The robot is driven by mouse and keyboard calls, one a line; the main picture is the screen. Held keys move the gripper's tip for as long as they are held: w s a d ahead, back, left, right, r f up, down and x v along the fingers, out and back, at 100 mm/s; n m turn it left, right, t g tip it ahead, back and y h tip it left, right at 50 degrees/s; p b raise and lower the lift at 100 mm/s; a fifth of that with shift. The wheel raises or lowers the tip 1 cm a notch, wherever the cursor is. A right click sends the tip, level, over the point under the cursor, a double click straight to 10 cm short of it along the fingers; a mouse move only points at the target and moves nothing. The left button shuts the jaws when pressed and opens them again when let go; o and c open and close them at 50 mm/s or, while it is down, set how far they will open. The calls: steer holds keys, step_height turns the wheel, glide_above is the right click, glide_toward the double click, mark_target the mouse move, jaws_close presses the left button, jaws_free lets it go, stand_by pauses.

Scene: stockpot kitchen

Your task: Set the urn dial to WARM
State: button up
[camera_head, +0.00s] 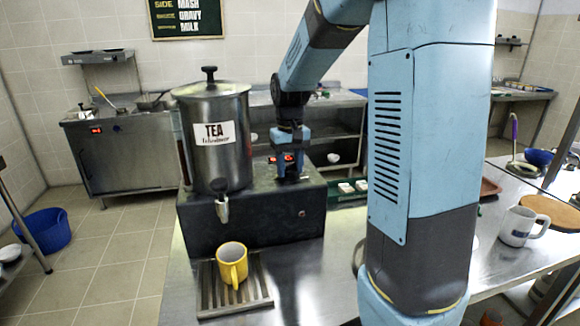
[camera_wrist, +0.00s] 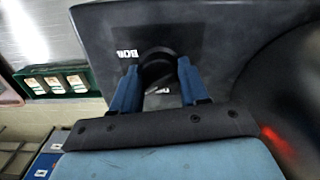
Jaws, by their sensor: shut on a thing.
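The steel tea urn (camera_head: 235,155), with a black-knobbed lid and a TEA label, stands on a black base box (camera_head: 255,228). My gripper (camera_head: 289,165) reaches down onto the top of this box, right of the urn. In the wrist view my gripper (camera_wrist: 158,76) has its two blue fingers on either side of the round black dial (camera_wrist: 157,58) and is shut on it. A small white label (camera_wrist: 127,53) lies left of the dial. Another label (camera_wrist: 163,91) is partly visible between the fingers. I cannot read either surely, nor see where the dial's pointer is.
A yellow mug (camera_head: 232,262) stands on the slatted drip tray (camera_head: 204,290) below the urn's tap (camera_head: 222,208). A green tray (camera_head: 345,198) with small white items is right of the base box. A white mug (camera_head: 520,228) stands on the counter at right.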

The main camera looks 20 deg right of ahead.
mark_target(290, 164)
steer(key=shift+w+r, duration=0.1)
steer(key=o, duration=1.1)
steer(key=shift+c, duration=0.2)
step_height(290, 164, up, 14)
steer(key=shift+f, duration=0.2)
steer(key=s+f+t, duration=0.2)
steer(key=s, duration=1)
steer(key=s+a+f+t, duration=0.1)
steer(key=s+t, duration=0.2)
steer(key=s, duration=0.9)
steer(key=shift+s+f+m+t, duration=0.3)
steer(key=shift+s+f, duration=0.05)
steer(key=shift+s, duration=0.05)
